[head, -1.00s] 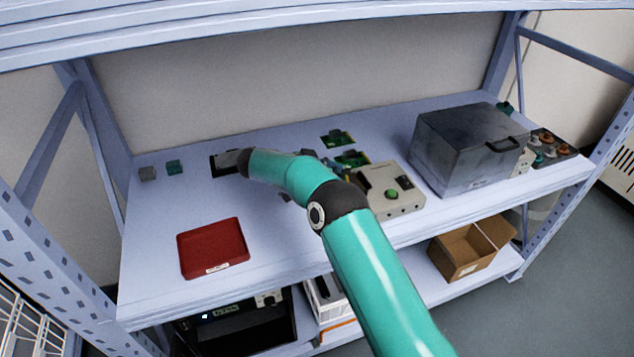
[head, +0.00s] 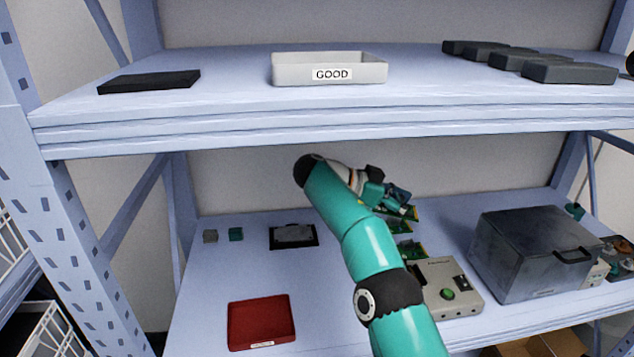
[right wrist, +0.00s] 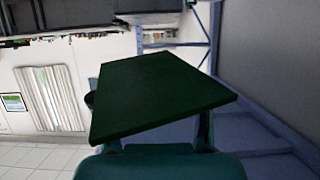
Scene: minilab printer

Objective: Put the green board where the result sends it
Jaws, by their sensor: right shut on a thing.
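My right gripper (head: 372,190) is shut on a green board (head: 405,211) and holds it above the lower shelf at the back. The board fills the middle of the right wrist view (right wrist: 155,95) as a dark green slab. A white tray (head: 285,72) labelled GOOD stands on the upper shelf. A red tray (head: 262,322) lies on the lower shelf, its label too small to read. A grey tester (head: 468,303) with a green round button or lamp (head: 447,294) stands right of my arm. My left gripper is out of view.
Two other green boards (head: 398,226) (head: 414,249) lie on the lower shelf. A metal box (head: 525,255) stands at right. A black mat (head: 276,240) carries a grey piece. A black slab (head: 150,82) and several dark boxes (head: 568,73) flank the GOOD tray. The upper shelf edge (head: 330,125) overhangs.

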